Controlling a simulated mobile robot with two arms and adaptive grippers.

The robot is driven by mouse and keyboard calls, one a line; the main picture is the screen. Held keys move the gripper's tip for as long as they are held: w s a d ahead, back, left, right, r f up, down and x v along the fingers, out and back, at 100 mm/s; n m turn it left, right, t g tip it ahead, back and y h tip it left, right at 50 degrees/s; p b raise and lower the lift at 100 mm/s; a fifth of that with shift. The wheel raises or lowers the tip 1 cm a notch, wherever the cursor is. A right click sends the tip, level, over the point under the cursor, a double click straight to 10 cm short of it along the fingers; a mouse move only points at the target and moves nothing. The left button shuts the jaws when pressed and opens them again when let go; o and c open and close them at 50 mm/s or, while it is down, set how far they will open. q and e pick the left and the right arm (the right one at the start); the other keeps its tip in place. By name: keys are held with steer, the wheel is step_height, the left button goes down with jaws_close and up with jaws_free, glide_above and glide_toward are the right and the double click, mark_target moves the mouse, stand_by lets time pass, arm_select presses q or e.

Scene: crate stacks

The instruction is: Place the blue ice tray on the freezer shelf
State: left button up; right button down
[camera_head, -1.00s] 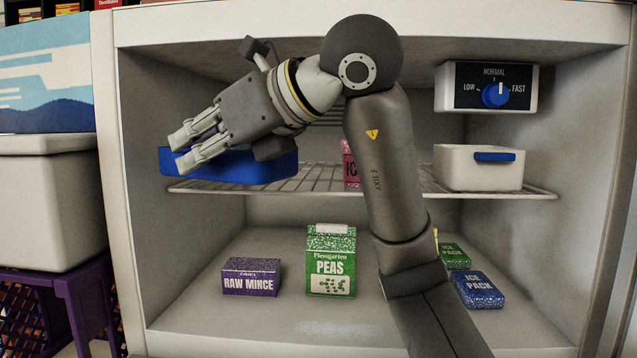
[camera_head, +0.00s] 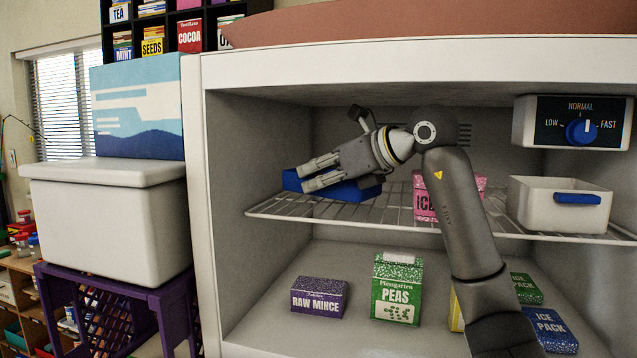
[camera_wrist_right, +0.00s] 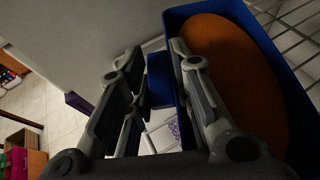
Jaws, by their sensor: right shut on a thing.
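The blue ice tray (camera_head: 350,193) is inside the freezer at the left end of the wire shelf (camera_head: 285,211). I cannot tell whether its base touches the wires. My right gripper (camera_head: 307,178) reaches in from the right and is shut on the tray. In the right wrist view the fingers (camera_wrist_right: 155,85) straddle a blue part at the side of the tray (camera_wrist_right: 178,13). An orange oval thing (camera_wrist_right: 235,80) lies in the tray. My left gripper is not in view.
On the shelf stand a pink box (camera_head: 424,203), partly behind my arm, and a white bin (camera_head: 535,208). Below are a raw mince box (camera_head: 318,297), a peas carton (camera_head: 397,290) and ice packs (camera_head: 548,329). The freezer's left wall (camera_head: 250,150) is close to the tray.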

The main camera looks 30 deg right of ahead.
step_height(320, 180, down, 2)
steer(key=shift+w+d+f, duration=0.1)
steer(key=shift+f, duration=0.05)
stand_by(0.3)
steer(key=shift+f, duration=0.2)
steer(key=c, duration=1.3)
jaws_free()
steer(key=shift+r, duration=0.2)
